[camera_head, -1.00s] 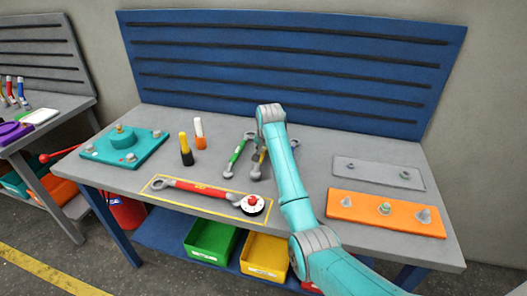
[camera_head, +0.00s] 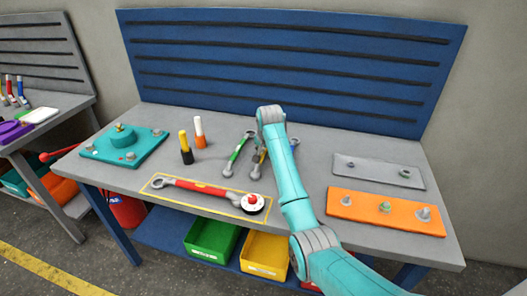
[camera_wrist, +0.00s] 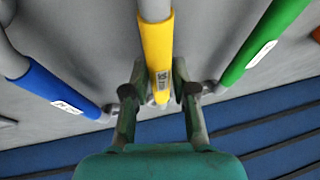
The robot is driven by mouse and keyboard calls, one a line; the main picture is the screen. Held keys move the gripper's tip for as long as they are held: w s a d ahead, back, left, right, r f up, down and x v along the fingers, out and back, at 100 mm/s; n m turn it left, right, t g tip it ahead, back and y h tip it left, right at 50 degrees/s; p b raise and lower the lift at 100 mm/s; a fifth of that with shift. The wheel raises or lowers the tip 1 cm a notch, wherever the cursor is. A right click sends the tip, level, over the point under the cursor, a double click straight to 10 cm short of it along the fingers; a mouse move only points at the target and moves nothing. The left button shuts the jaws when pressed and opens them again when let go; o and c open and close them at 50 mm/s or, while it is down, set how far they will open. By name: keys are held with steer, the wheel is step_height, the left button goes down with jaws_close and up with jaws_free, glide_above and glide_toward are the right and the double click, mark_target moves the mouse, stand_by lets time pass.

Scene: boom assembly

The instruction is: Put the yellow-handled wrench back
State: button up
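The yellow-handled wrench (camera_wrist: 158,50) lies in the middle of the wrist view, its handle end between the two fingers. My gripper (camera_wrist: 159,82) has its fingers drawn in against both sides of the yellow handle. In the head view the wrench (camera_head: 256,158) shows only partly, beside my arm, among the other wrenches on the bench; my gripper is mostly hidden there behind my arm. I cannot tell whether the wrench is clear of the bench top.
A blue-handled wrench (camera_wrist: 60,92) and a green-handled wrench (camera_wrist: 265,42) flank it closely. A red-handled tool (camera_head: 200,188) lies in a yellow outline at the bench front. An orange plate (camera_head: 360,208) and grey plate (camera_head: 375,172) lie right. A blue slotted panel (camera_head: 290,65) stands behind.

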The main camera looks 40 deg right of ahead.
steer(key=shift+o, duration=1.4)
steer(key=v, duration=1.2)
steer(key=shift+w, duration=0.1)
